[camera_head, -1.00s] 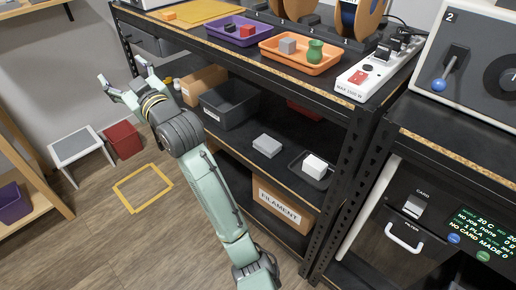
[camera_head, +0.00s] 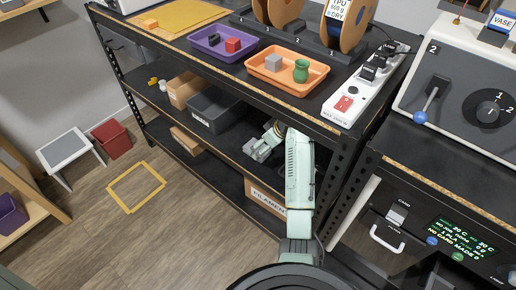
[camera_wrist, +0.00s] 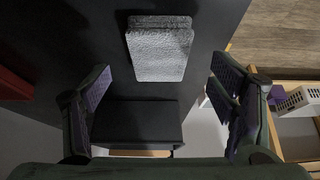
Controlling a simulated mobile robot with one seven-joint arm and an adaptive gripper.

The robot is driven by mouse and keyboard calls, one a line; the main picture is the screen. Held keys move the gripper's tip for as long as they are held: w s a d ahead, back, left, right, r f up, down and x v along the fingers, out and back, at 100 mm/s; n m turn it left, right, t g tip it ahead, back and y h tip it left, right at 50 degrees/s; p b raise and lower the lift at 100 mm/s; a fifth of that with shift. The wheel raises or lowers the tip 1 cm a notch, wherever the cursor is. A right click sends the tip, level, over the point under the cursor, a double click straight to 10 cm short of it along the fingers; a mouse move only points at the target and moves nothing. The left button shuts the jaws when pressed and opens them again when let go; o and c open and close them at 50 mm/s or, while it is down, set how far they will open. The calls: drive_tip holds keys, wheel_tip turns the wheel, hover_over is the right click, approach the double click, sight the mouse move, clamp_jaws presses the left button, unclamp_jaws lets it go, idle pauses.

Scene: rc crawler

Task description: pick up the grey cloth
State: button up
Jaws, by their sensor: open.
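The grey cloth (camera_wrist: 160,48) is a folded, rough-textured rectangular pad lying on the dark middle shelf (camera_wrist: 75,40). In the wrist view it lies ahead of my gripper (camera_wrist: 160,82), near the middle of the gap. The two dark fingers are spread wide, with nothing between them and no visible contact with the cloth. In the head view my arm reaches into the middle shelf and my gripper (camera_head: 262,148) is at the cloth's place. There I cannot clearly separate cloth from fingers.
A dark grey bin (camera_head: 215,112) and a cardboard box (camera_head: 184,90) stand left of my gripper on the shelf. The top shelf's edge (camera_head: 240,83) runs above my arm. A dark block-like thing (camera_wrist: 140,122) lies below the cloth in the wrist view.

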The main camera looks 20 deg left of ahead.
sight(259, 149)
drive_tip(key=p+x, duration=0.1)
drive_tip(key=x, duration=0.3)
drive_tip(key=shift+a+r, duration=0.15)
drive_tip(key=shift+a, duration=0.05)
drive_tip(key=shift+c, duration=0.5)
drive_tip(key=c, duration=1.1)
